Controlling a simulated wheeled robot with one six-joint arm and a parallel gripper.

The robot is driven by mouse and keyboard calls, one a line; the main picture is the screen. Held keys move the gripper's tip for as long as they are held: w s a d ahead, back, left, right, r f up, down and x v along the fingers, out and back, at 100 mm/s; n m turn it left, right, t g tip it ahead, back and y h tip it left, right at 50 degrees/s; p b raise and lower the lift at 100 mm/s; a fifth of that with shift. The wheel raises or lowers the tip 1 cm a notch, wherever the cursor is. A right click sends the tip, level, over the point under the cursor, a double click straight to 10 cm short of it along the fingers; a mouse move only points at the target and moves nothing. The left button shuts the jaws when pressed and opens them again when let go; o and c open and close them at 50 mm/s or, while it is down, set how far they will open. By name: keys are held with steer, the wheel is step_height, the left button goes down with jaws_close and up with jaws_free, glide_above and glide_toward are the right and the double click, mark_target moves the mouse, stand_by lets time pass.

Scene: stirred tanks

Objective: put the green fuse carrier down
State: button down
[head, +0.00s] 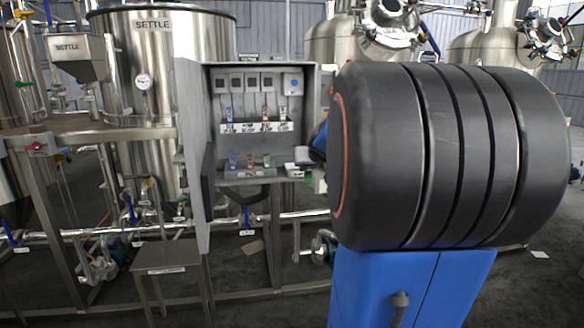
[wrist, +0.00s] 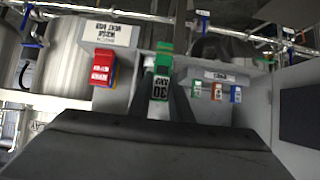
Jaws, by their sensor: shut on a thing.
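In the wrist view the green fuse carrier (wrist: 164,62) stands between the tips of my gripper (wrist: 161,88), which is shut on it. Its white label shows "30" upside down. A grey rack with a white label strip (wrist: 217,75) lies just to the right, holding green, red and blue carriers (wrist: 217,91). I cannot tell whether the held carrier touches the rack or a surface. In the head view the open grey cabinet (head: 203,215) has a lower rack (head: 248,173) with several small carriers. My arm hides most of my gripper there.
Red, yellow and blue pieces (wrist: 103,67) sit left of my gripper below a white sign (wrist: 110,33). The cabinet also has an upper row of carriers on a white labelled strip (head: 257,127), below grey boxes (head: 250,83). Steel tanks (head: 165,50) and pipes stand behind.

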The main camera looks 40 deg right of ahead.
steer(key=shift+w+d+f, duration=0.6)
steer(key=shift+w+d, duration=0.9)
steer(key=shift+w, duration=0.95)
steer(key=shift+w+d+f, duration=0.55)
steer(key=shift+w+d, duration=0.9)
steer(key=shift+w, duration=0.95)
steer(key=shift+w+d+f, duration=0.6)
steer(key=shift+w+d, duration=0.9)
steer(key=shift+w, duration=0.95)
steer(key=shift+f, duration=0.1)
steer(key=c, duration=1.6)
jaws_free()
steer(key=shift+s+a+r, duration=0.1)
steer(key=shift+s+r, duration=0.05)
steer(key=shift+r, duration=0.1)
steer(key=v, duration=1.1)
steer(key=shift+s+r, duration=0.15)
steer(key=shift+s, duration=0.1)
